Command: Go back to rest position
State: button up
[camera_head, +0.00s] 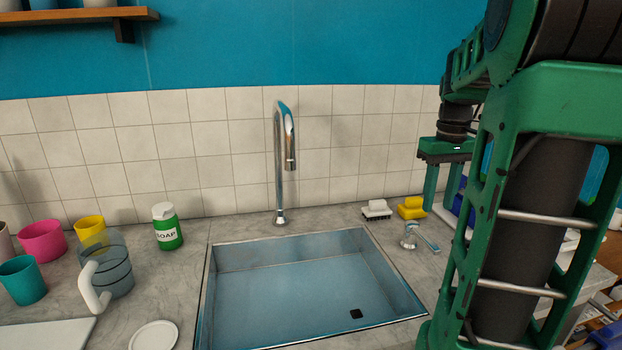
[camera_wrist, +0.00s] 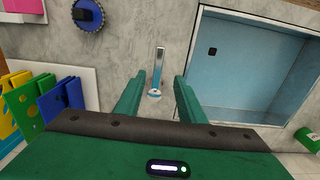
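My gripper (camera_head: 440,198) is at the right in the head view, fingers pointing down, above the counter near the yellow sponge and the tap handle. In the wrist view my gripper (camera_wrist: 158,84) has its two green fingers apart, with nothing held between them. The metal tap handle (camera_wrist: 158,62) shows beyond the gap between the fingers. My green arm covers the right side of the head view and hides part of the counter there.
The sink (camera_head: 300,290) is empty, with a tall faucet (camera_head: 280,160) behind it. A brush (camera_head: 376,209) and yellow sponge (camera_head: 411,208) lie to its right. A soap bottle (camera_head: 166,228), a pitcher (camera_head: 112,265) and several cups stand left. Coloured perforated pieces (camera_wrist: 22,105) show in the wrist view.

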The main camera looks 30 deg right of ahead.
jog(key=s+a+f+m, duration=0.1)
jog(key=s+a+f, duration=0.2)
jog(key=a, duration=0.3)
jog(key=s+a+f, duration=0.4)
jog(key=a, duration=0.3)
jog(key=s+a+f+m, duration=0.1)
jog(key=s+a+f, duration=0.3)
jog(key=a, duration=0.3)
jog(key=shift+s+m, duration=0.15)
jog(key=shift+m, duration=0.15)
jog(key=shift+r, duration=0.1)
